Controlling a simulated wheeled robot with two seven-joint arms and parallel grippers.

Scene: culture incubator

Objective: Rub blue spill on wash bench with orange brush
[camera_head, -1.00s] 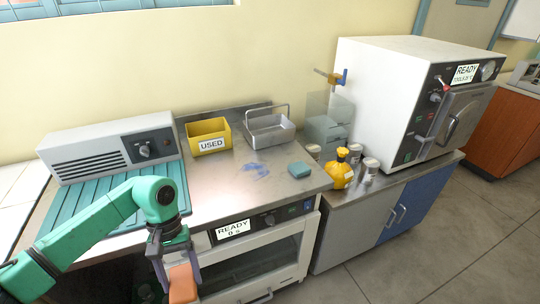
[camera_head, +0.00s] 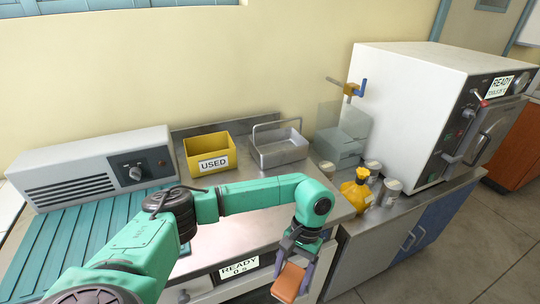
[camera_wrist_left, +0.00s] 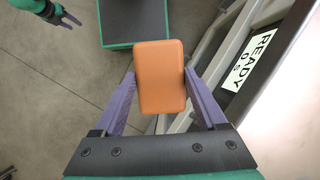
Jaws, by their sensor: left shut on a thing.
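My left gripper (camera_head: 291,278) is shut on the orange brush (camera_head: 287,284), a plain rounded block. It hangs in front of the bench's front edge, below the top and clear of it. In the left wrist view the brush (camera_wrist_left: 159,77) sits between both purple fingers (camera_wrist_left: 160,92). The metal wash bench (camera_head: 225,234) lies behind my left arm. The blue spill is hidden behind that arm now. My right gripper (camera_wrist_left: 66,19) shows small at the top left of the wrist view; its opening is too small to judge.
On the bench stand a yellow USED bin (camera_head: 211,155) and a metal basket (camera_head: 280,151). A grey vented unit (camera_head: 92,168) is at left. The READY panel (camera_wrist_left: 250,60) is close beside the brush.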

